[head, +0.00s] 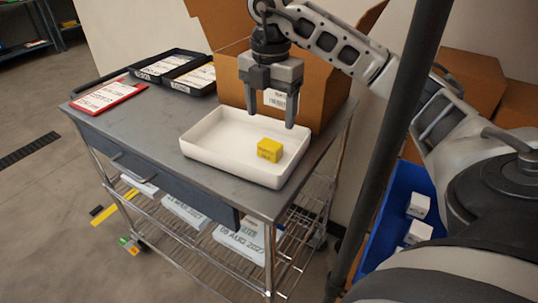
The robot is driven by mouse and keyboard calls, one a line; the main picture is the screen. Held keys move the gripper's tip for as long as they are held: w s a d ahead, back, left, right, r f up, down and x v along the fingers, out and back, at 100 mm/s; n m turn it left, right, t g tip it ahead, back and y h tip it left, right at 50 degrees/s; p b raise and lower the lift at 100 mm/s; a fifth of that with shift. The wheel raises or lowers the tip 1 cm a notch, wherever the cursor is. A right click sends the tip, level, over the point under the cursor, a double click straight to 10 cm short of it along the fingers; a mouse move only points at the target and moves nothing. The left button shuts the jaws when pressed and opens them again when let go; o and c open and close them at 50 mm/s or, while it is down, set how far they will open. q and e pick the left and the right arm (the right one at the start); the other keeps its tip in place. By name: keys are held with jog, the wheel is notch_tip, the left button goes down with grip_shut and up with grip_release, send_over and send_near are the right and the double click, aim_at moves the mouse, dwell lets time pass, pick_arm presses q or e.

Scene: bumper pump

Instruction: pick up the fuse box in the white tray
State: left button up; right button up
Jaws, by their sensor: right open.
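A small yellow fuse box (270,149) sits in the right part of the white tray (207,155), on its floor. The tray stands on the grey top of a cart (140,136). My right gripper (271,120) hangs above the tray with its fingers pointing down. It is open and empty, above and slightly behind the box, apart from it. My left gripper is not in this view.
An open cardboard box (232,85) stands behind the tray, close to my right gripper. Black bins (177,73) and a red-edged sheet (106,97) lie on the cart's far left. A dark post (393,130) rises at right.

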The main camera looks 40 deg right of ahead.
aim_at(270, 143)
notch_tip(270, 143, down, 7)
jog(key=shift+s+a+f, duration=0.1)
jog(key=shift+s+a, duration=0.05)
jog(key=c, duration=1.1)
